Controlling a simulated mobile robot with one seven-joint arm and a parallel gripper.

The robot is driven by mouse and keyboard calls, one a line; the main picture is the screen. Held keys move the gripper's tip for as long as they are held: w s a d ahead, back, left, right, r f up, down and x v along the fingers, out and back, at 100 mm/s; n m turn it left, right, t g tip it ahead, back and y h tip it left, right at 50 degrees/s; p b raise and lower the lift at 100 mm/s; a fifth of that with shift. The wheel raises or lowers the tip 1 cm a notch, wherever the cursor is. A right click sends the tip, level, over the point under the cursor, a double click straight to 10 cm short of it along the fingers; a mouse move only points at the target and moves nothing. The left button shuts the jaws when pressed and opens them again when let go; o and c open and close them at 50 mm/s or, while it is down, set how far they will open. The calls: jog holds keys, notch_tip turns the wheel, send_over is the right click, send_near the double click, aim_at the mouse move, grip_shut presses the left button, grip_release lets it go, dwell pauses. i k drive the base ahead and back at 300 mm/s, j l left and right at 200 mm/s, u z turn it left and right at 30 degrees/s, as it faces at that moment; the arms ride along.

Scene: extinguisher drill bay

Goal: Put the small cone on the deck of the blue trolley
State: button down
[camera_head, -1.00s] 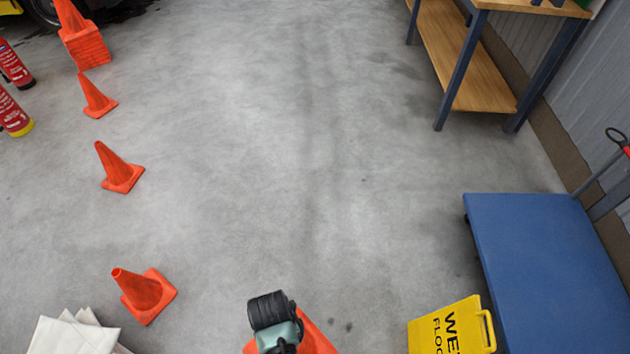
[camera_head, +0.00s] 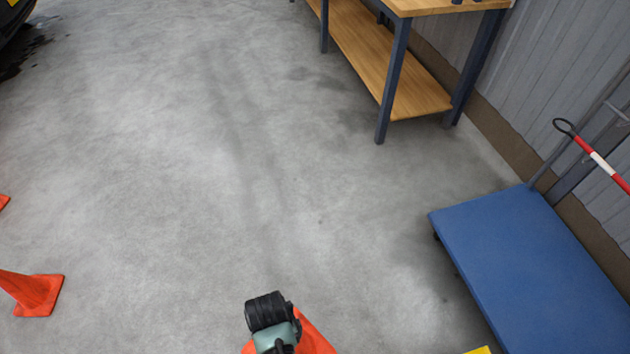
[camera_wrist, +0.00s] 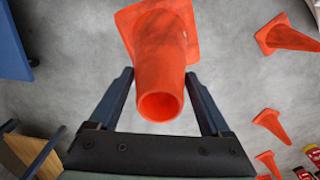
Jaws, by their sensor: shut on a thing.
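An orange cone (camera_wrist: 163,50) is between the two fingers of my gripper (camera_wrist: 163,88) in the wrist view, and the gripper is shut on it. Its hollow-looking narrow end faces the wrist camera and its square base is farther away. In the head view only a slice of this held cone (camera_head: 315,341) shows at the bottom edge, beside my wrist; the fingers are hidden there. The blue trolley (camera_head: 530,260) stands at the right of the head view, its flat deck bare where visible. A corner of the trolley (camera_wrist: 14,45) also shows at the wrist view's upper left.
A yellow wet-floor sign (camera_head: 478,351) barely shows at the bottom edge, close to the trolley's near side. A wooden workbench (camera_head: 390,80) stands behind by the wall. The floor between is clear.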

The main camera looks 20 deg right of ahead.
aim_at(487, 238)
jog(key=i+z, duration=0.4)
jog(key=i, duration=0.15)
jog(key=i+j+z, duration=0.1)
jog(key=i+z, duration=0.25)
jog(key=i, duration=0.2)
jog(key=i+l+z, duration=0.35)
jog(key=i+z, duration=0.75)
jog(key=i+l, duration=0.2)
jog(key=l, duration=0.2)
jog(key=i+l+z, duration=0.1)
jog(key=l, duration=0.35)
jog(key=i+l, duration=0.3)
jog(key=l+z, duration=0.05)
jog(key=l, duration=0.05)
